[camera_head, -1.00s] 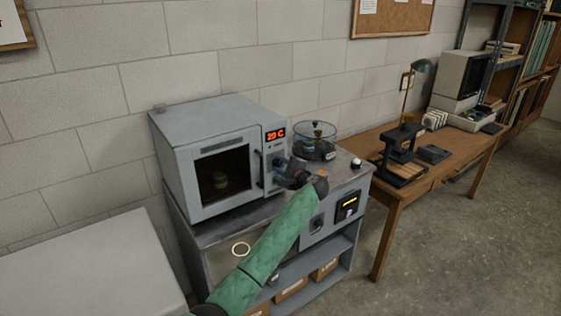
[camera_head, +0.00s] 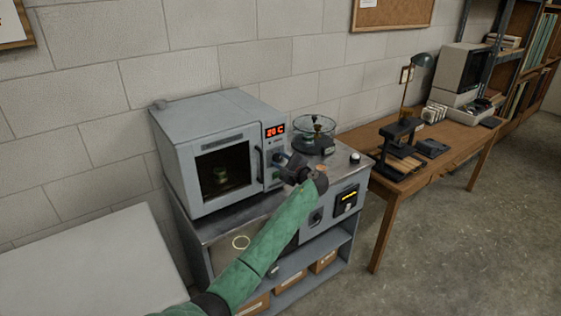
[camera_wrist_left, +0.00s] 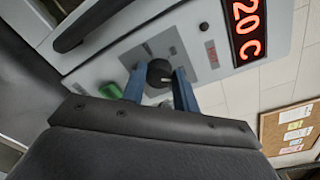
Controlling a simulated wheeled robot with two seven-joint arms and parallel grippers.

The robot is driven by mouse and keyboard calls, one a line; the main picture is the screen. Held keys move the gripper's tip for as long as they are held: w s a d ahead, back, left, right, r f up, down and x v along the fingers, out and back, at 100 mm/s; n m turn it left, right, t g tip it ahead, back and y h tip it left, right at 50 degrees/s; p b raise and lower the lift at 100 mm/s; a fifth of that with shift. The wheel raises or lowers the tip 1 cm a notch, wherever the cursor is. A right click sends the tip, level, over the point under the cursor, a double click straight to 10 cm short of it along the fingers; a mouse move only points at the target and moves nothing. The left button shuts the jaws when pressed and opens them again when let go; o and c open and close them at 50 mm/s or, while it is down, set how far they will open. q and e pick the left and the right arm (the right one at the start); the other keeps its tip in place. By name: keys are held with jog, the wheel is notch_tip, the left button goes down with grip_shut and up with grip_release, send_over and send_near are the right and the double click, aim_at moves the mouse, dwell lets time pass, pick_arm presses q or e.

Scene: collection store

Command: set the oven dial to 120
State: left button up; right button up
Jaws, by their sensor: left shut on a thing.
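The grey oven (camera_head: 182,128) stands on a metal bench with its glass door closed. Its red display (camera_head: 275,131) reads 20 C, and the wrist view also shows this display (camera_wrist_left: 246,28). The black dial (camera_wrist_left: 158,72) is on the control panel between the two blue fingers of my left gripper (camera_wrist_left: 160,85), which is shut on it. In the head view my left gripper (camera_head: 281,160) reaches the panel at the oven's right side and hides the dial. The dial's scale is too small to read. My right gripper is not in view.
A green button (camera_wrist_left: 118,91) and the dark door handle (camera_wrist_left: 88,24) are close to the left gripper. A round glass vessel (camera_head: 313,138) stands right of the oven. A wooden table (camera_head: 455,155) stands farther right.

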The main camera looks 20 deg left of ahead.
pick_arm(q)
jog(key=o, duration=1)
jog(key=shift+d+f, duration=0.1)
jog(key=shift+d, duration=0.1)
jog(key=shift+c, duration=0.2)
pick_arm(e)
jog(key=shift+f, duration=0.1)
pick_arm(q)
jog(key=shift+s+d+f+b, duration=0.1)
jog(key=shift+s+d+b, duration=0.15)
jog(key=shift+b, duration=0.05)
jog(key=b+v, duration=0.2)
jog(key=v, duration=0.5)
jog(key=shift+b, duration=0.4)
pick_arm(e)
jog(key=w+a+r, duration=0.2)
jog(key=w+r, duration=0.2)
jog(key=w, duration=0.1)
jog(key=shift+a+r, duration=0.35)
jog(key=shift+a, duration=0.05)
